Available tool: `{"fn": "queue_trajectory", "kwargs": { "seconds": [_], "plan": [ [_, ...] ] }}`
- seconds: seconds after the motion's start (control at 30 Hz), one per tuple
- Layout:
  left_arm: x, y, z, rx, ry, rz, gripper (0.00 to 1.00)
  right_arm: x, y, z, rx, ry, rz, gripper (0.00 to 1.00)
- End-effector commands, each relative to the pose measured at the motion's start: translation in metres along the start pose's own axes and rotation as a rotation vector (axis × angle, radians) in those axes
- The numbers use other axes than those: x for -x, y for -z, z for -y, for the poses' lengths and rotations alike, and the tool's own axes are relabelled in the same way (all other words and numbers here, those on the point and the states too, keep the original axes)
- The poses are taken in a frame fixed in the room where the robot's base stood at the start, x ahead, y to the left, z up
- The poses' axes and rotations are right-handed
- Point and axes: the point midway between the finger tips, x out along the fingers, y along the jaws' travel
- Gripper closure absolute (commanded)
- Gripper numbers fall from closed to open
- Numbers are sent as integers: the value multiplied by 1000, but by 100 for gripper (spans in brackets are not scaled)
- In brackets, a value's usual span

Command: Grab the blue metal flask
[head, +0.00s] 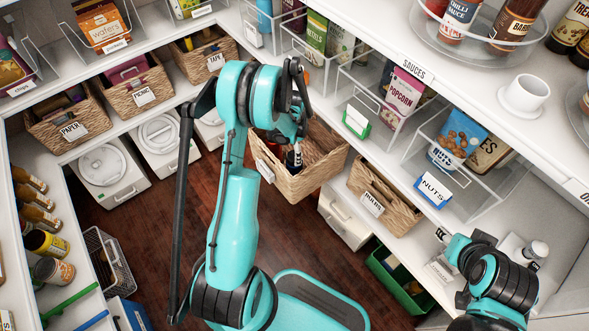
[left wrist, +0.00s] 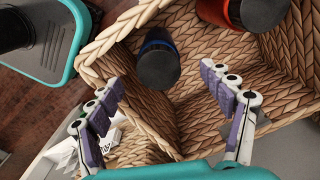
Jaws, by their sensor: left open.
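The blue metal flask (left wrist: 158,62) stands in a woven basket, seen from above in the left wrist view. Its black cap hides most of the body, and a blue band shows at the rim. My left gripper (left wrist: 160,82) is open, with its purple-padded fingers spread on either side of the flask's near side; I see no clear contact. In the head view my left gripper (head: 294,153) reaches down into the pulled-out basket (head: 316,178), and the arm hides part of it. My right arm is at the lower right; its finger state is unclear.
A red flask with a black cap (left wrist: 225,14) stands in the same basket, further right. The basket walls (left wrist: 120,40) are close around the fingers. Another basket (head: 384,197) and shelves with clear bins stand to the right. Dark wood floor lies below.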

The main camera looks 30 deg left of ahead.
Motion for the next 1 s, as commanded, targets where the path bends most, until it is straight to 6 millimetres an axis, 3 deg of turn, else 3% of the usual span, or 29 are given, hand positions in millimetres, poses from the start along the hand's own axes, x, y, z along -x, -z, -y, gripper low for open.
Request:
{"fn": "queue_trajectory", "kwargs": {
  "seconds": [0.37, 0.63, 0.9, 0.93, 1.0],
  "plan": [
    [-43, -1, 0, -15, -9, 5, 20, -12, -9, 0, 0, 0, 0, 60],
    [-82, 2, -2, -15, -9, 5, 20, -32, -23, 0, 0, 0, 0, 60],
    [-87, 2, -2, -14, -9, 5, 20, -32, -23, 0, 0, 0, 0, 60],
    [-87, 2, -2, -14, -9, 5, 22, -32, -23, 0, 0, 0, 0, 60],
    [-87, 2, -2, -14, -9, 5, 41, -32, -23, 0, 0, 0, 0, 60]
  ]
}}
